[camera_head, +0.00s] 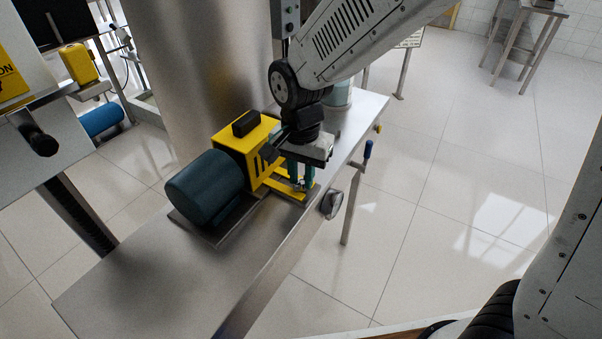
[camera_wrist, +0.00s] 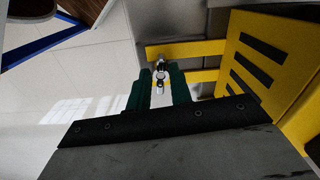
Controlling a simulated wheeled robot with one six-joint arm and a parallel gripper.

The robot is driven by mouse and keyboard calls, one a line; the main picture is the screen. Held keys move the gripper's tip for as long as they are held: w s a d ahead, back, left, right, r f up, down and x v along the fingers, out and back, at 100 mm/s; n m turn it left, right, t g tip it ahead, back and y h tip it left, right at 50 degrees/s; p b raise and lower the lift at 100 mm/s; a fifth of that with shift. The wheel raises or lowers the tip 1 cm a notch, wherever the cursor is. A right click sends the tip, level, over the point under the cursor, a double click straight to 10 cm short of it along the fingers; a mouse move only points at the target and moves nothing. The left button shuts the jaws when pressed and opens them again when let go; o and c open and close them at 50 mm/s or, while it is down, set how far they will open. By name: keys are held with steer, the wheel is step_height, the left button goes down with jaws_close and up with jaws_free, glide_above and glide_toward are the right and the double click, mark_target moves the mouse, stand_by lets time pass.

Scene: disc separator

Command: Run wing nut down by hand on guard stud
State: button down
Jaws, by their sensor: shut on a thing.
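My gripper (camera_head: 300,180) points down beside the yellow slotted guard (camera_head: 252,140) on the steel bench. In the wrist view its two green fingers (camera_wrist: 160,82) are closed around the small silver wing nut (camera_wrist: 159,76), which sits between the fingertips. The guard stud is not clearly told apart from the nut; a yellow guard strip (camera_wrist: 180,50) lies just beyond the fingertips. The slotted guard face (camera_wrist: 262,60) is to the right of the fingers in the wrist view. In the head view the nut is hidden by the gripper.
A dark blue motor (camera_head: 205,188) stands left of the guard on the steel bench (camera_head: 150,265). A large steel column (camera_head: 215,80) rises behind it. A round knob (camera_head: 331,204) and a blue-handled lever (camera_head: 367,150) are at the bench's right edge.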

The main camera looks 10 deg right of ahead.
steer(key=shift+w+r, duration=0.1)
steer(key=shift+a+m, duration=0.1)
steer(key=shift+m, duration=1.8)
steer(key=c, duration=1.2)
jaws_free()
